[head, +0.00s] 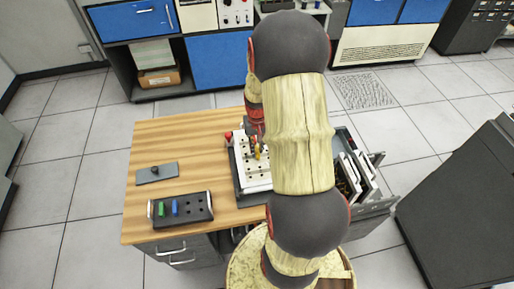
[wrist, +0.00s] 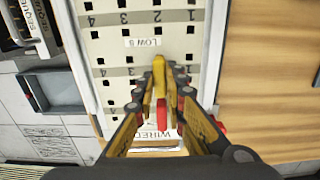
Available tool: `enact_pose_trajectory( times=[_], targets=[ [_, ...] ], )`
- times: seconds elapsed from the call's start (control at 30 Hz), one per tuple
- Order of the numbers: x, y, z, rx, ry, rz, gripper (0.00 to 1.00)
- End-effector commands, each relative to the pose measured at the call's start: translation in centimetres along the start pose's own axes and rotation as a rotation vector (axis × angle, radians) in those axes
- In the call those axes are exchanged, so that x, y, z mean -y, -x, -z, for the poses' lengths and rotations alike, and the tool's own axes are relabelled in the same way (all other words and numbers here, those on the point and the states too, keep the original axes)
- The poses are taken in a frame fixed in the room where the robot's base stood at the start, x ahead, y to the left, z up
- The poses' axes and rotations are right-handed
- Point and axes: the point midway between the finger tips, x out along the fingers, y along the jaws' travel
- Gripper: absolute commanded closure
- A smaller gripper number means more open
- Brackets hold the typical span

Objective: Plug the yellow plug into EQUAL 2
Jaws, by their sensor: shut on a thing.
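The yellow plug (wrist: 159,72) is between the fingertips of my gripper (wrist: 163,84) in the wrist view, over the white plugboard (wrist: 118,58). It also shows small in the head view (head: 257,154), at the board (head: 258,178). My gripper is shut on it. The board has rows of square holes, column numbers, and labels reading LOW 8 and WIRED. I cannot make out an EQUAL label. A red piece (wrist: 163,115) shows below the yellow plug, between the fingers. Whether the plug's tip is in a hole cannot be told.
A dark rack (head: 190,216) holds a green plug (head: 162,209) and a blue plug (head: 175,207) on the wooden table (head: 150,131). A grey plate with a dark knob (head: 155,171) lies behind it. A red knob (wrist: 219,127) stands beside the board. Upright cards (head: 359,175) stand to the right.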

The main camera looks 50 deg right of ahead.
Motion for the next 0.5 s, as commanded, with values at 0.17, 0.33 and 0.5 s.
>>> enact_pose_trajectory(
  times=[0.17,0.33,0.5],
  targets=[
    [0.0,-0.29,0.0,0.0,0.0,0.0,1.0],
    [0.0,-0.52,0.01,0.0,0.0,0.0,1.0],
    [0.0,-0.75,0.01,0.0,0.0,0.0,1.0]
  ],
)
